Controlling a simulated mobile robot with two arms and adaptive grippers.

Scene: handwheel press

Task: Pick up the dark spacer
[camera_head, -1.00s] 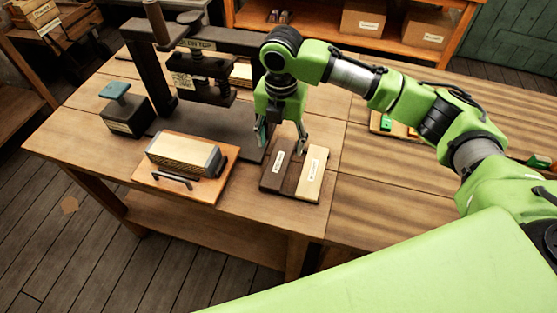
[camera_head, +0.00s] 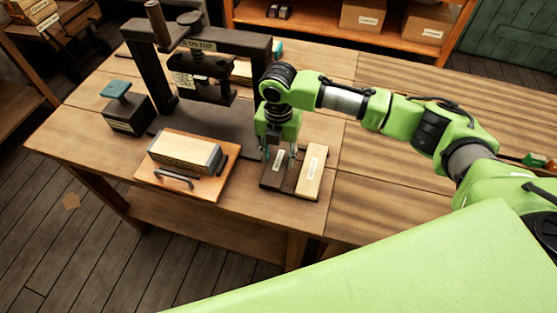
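The dark spacer (camera_head: 278,161) is a flat dark brown block with a white label. It lies on the dark holder at the table's front, left of a pale wooden spacer (camera_head: 310,172). My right gripper (camera_head: 278,157) points down over the dark spacer, one finger on each side of its far part. The fingers are apart. I cannot tell whether they touch its sides. The spacer looks still at rest, partly hidden by the fingers. My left gripper is not in view.
A dark press (camera_head: 200,80) with a handwheel stands behind and left. A wooden board (camera_head: 225,175) with a pale block (camera_head: 185,150) and dark handle is left of the spacers. A dark box with a teal top (camera_head: 117,88) stands far left. The table right of the spacers is clear.

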